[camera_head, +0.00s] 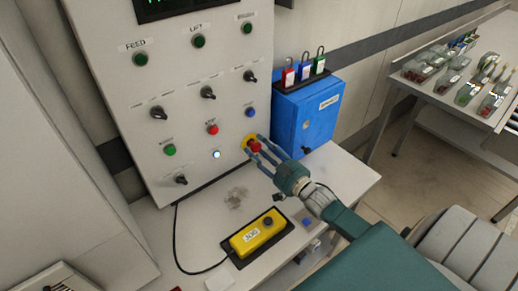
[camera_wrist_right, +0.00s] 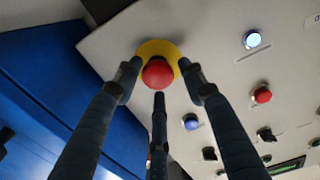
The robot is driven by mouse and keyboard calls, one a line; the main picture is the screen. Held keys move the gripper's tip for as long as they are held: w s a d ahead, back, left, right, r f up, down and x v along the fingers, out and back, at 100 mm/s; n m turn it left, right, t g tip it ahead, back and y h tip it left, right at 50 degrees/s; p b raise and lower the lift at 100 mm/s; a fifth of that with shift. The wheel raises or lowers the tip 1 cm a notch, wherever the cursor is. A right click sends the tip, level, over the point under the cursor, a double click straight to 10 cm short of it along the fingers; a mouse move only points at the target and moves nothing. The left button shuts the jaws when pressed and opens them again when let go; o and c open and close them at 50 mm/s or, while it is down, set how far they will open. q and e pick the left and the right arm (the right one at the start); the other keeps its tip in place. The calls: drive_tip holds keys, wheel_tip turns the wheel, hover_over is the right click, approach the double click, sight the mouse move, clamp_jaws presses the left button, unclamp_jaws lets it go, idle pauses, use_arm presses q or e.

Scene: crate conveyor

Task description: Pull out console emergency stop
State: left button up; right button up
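The console emergency stop (camera_head: 254,147) is a red mushroom button on a yellow ring, low on the right of the grey console panel (camera_head: 190,110). In the right wrist view the red button (camera_wrist_right: 157,73) is near the top middle, with its yellow ring (camera_wrist_right: 160,48) behind it. My right gripper (camera_head: 260,153) has its three fingers spread around the button. In the wrist view, gaps show between the two upper fingertips and the button. The third finger is just below it; contact there cannot be told. My left gripper is out of view.
A blue box (camera_head: 308,115) with padlocks on top stands right of the button. A yellow control box (camera_head: 255,236) with a black cable lies on the console shelf. A white-lit button (camera_head: 217,155) is left of the stop. A table (camera_head: 440,98) with packed goods stands far right.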

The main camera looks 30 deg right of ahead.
drive_tip(key=shift+s, duration=0.15)
drive_tip(key=shift+s+d+f, duration=0.1)
drive_tip(key=shift+s+f, duration=0.05)
drive_tip(key=shift+s, duration=0.15)
drive_tip(key=s, duration=1.1)
drive_tip(key=shift+d+r, duration=0.2)
drive_tip(key=shift+d, duration=0.2)
